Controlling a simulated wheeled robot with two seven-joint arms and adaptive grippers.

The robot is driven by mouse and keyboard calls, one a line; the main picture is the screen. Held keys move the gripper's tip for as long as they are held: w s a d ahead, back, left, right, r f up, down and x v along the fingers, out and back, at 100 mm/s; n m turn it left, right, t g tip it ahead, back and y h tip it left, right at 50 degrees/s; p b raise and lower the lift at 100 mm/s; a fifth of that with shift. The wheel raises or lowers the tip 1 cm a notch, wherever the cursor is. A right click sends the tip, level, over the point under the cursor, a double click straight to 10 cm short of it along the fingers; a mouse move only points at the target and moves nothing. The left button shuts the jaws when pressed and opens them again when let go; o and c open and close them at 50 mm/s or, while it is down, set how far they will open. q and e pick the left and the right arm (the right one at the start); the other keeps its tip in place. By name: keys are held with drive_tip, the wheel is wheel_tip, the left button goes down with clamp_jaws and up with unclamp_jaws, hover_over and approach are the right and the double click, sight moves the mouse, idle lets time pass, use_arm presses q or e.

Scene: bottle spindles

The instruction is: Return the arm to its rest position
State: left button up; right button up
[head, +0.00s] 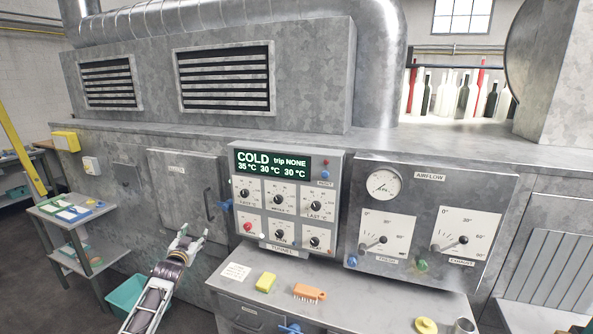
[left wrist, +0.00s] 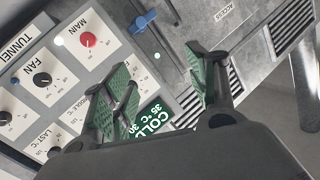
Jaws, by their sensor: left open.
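My left gripper (head: 192,238) is open and empty. It is in front of the grey machine wall, left of the control panel (head: 238,195) and below the cabinet door (head: 180,190). A gap separates its fingers in the left wrist view (left wrist: 165,88), with nothing between them. The control panel has a green display (head: 272,163) reading COLD, several black knobs and a red MAIN knob (head: 248,227). The red knob also shows in the left wrist view (left wrist: 88,40). A blue handle (head: 226,205) sits at the panel's left edge. My right gripper is not in view.
A teal bin (head: 124,295) stands on the floor beside my left arm. A small shelf cart (head: 85,222) is at left. The airflow panel (head: 430,215) is at right.

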use_arm(q)
drive_tip(key=s+d+f+g, duration=0.1)
drive_tip(key=s+f, duration=0.2)
drive_tip(key=f, duration=0.6)
drive_tip(key=s+f+g, duration=0.2)
drive_tip(key=s+f, duration=0.2)
drive_tip(key=f, duration=0.4)
drive_tip(key=s+d+f+g, duration=0.1)
drive_tip(key=s+f, duration=0.2)
drive_tip(key=f, duration=0.6)
drive_tip(key=s+d+f+g, duration=0.3)
drive_tip(key=s+f+g, duration=0.1)
drive_tip(key=s+f, duration=1.5)
drive_tip(key=s+d+f+g, duration=0.2)
drive_tip(key=s+f, duration=0.5)
drive_tip(key=s, duration=0.8)
drive_tip(key=s+d+f+g, duration=0.2)
drive_tip(key=s+f, duration=0.6)
drive_tip(key=s, duration=0.8)
drive_tip(key=s+d+f+g+h, duration=0.1)
drive_tip(key=s+d+f+g, duration=0.2)
drive_tip(key=s+f, duration=0.4)
drive_tip(key=s+g, duration=0.1)
drive_tip(key=s, duration=0.8)
drive_tip(key=shift+f+n, duration=0.2)
drive_tip(key=shift+n, duration=0.2)
drive_tip(key=shift+w+d, duration=0.1)
